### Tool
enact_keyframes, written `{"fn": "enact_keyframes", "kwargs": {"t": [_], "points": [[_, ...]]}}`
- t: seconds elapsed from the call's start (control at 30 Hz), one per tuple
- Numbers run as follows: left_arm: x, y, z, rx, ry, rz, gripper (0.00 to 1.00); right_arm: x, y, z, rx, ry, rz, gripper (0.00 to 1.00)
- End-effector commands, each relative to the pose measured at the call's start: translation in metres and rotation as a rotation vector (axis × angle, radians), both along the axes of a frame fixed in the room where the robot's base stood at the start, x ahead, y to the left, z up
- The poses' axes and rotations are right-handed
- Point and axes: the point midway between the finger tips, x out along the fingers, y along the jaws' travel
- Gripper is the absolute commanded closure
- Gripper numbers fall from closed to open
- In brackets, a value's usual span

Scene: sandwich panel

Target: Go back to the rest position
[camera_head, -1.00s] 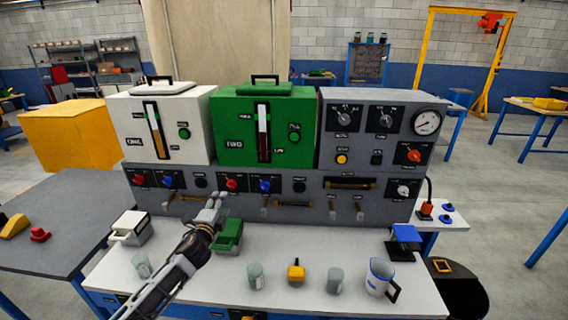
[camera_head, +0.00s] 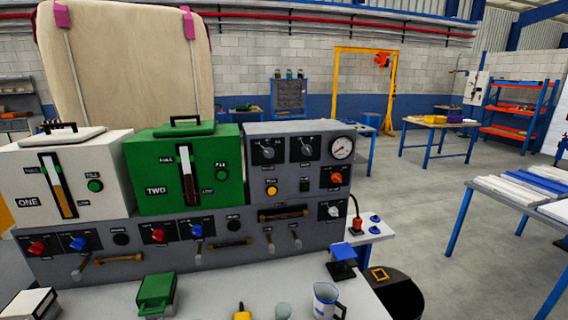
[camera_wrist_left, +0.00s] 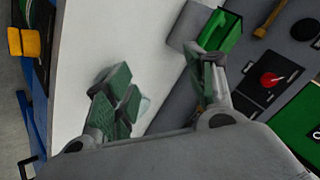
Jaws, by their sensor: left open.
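My left gripper (camera_wrist_left: 163,92) is in the left wrist view, with its two fingers spread wide apart and nothing between them. It is above the white worktop (camera_wrist_left: 88,60). A green block-like thing (camera_wrist_left: 228,28) lies beyond its right fingertip, apart or touching I cannot tell. Neither of my grippers shows in the head view. There, a green container (camera_head: 156,290) and a white container (camera_head: 30,303) stand on the bench.
The grey control panel (camera_head: 185,228) carries a white dispenser (camera_head: 95,185) and a green dispenser (camera_head: 212,180). A yellow-topped item (camera_head: 242,312), a clear cup (camera_head: 283,311) and a jug (camera_head: 326,300) stand near the front.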

Motion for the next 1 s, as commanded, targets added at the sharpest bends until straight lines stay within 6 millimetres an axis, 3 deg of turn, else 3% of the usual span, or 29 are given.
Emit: {"fn": "enact_keyframes", "kwargs": {"t": [0.2,0.43,0.8,1.0], "points": [[-0.056,-0.04,-0.019,-0.196,0.151,0.099,0.45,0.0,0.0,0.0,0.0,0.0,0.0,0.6],[-0.103,-0.071,-0.025,-0.34,0.283,0.177,0.45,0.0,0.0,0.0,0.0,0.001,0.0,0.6],[-0.145,-0.099,-0.024,-0.459,0.405,0.242,0.45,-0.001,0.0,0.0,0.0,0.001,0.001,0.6],[-0.157,-0.108,-0.026,-0.493,0.447,0.262,0.45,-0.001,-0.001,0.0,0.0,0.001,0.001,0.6]]}}
